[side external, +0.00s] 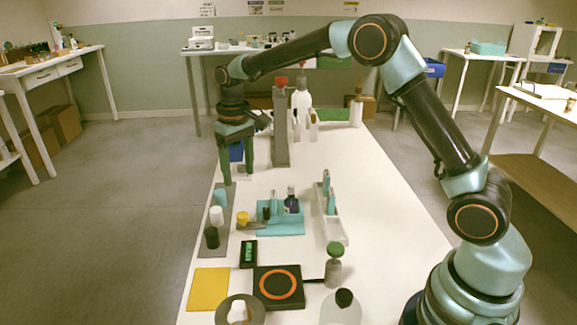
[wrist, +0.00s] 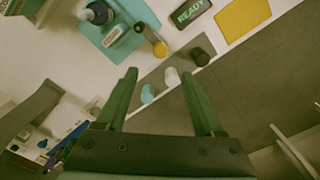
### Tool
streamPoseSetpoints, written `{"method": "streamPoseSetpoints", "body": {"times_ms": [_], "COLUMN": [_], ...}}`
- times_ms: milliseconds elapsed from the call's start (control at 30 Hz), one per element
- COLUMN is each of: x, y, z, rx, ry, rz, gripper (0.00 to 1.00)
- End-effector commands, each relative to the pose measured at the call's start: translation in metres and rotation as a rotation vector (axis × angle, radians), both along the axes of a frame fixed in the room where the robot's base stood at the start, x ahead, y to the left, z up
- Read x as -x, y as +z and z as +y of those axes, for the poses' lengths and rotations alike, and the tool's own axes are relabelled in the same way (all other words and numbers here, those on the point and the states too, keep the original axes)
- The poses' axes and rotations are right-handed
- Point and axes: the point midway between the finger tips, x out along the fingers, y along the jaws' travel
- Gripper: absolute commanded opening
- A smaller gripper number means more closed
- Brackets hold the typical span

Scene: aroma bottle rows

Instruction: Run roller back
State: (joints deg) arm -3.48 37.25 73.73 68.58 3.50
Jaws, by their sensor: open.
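My gripper (side external: 238,176) is open and empty, pointing down over the far end of a grey strip (side external: 207,262). Its fingers also show in the wrist view (wrist: 159,77). On the strip stand a teal cap (side external: 220,198), a white cap (side external: 216,215) and a black cap (side external: 211,238), nearer the camera than the fingers. A teal tray (side external: 281,227) to the right holds a dark blue bottle (side external: 292,202) and a smaller teal-and-white piece. A yellow piece with a dark end (side external: 243,219) is at the tray's left edge. I cannot tell which piece is the roller.
A tall grey post (side external: 281,135) with a red top stands behind the tray, near white bottles (side external: 301,97).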

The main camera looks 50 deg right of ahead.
Motion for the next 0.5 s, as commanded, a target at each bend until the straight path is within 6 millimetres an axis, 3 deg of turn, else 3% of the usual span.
{"method": "streamPoseSetpoints", "body": {"times_ms": [267,500], "x": [-0.002,-0.001], "y": [-0.023,-0.068], "z": [0.001,0.001], "rx": [0.001,0.001], "ry": [0.0,0.0], "rz": [0.012,0.013], "gripper": [0.69,0.69]}}
